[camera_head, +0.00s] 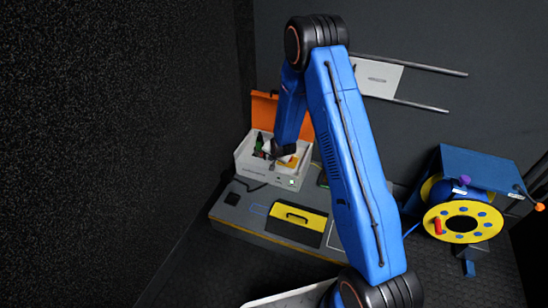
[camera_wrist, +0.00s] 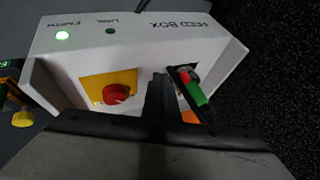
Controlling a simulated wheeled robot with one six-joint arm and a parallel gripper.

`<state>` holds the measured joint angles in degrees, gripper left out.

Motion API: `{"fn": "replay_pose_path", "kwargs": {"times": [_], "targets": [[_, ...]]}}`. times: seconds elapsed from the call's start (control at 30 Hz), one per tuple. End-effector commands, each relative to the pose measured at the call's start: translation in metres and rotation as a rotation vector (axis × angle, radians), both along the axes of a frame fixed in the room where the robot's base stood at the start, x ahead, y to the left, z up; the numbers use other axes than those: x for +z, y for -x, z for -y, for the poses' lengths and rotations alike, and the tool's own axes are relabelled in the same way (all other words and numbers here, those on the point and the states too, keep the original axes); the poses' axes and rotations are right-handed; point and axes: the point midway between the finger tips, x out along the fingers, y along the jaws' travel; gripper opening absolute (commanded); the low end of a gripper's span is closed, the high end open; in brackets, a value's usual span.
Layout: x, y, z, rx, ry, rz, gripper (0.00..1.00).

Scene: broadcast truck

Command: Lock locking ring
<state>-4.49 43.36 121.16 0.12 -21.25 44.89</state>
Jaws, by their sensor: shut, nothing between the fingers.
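A white box (camera_head: 256,168) marked FEED BOX stands on a low grey platform, its orange lid (camera_head: 264,108) raised; its white wall (camera_wrist: 135,40) fills much of the wrist view. Inside, a connector with a green part (camera_wrist: 196,94) and a red part beside it sits at the right, with dark pieces around it. I cannot tell which part is the locking ring. A red knob (camera_wrist: 117,95) sits on a yellow plate (camera_wrist: 95,82) to the left. My gripper (camera_wrist: 158,88) is shut and empty, between knob and connector. In the head view my arm's end partly hides the box's inside.
The EARTH lamp (camera_wrist: 62,36) glows green; the LINK lamp (camera_wrist: 110,31) is dark green. A yellow-and-black case (camera_head: 297,219) lies on the platform (camera_head: 240,212). A cable reel (camera_head: 463,222) stands at the right. A dark wall rises close at the left.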

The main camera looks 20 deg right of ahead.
Motion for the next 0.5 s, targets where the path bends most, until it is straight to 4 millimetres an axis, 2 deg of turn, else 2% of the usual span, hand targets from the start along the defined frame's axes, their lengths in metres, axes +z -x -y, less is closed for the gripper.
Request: {"fn": "replay_pose_path", "kwargs": {"times": [0.2,0.5], "targets": [[0.002,-0.019,-0.018,0.0,-0.001,0.003,0.0],[0.002,-0.023,-0.022,0.0,-0.001,0.002,0.0]]}}
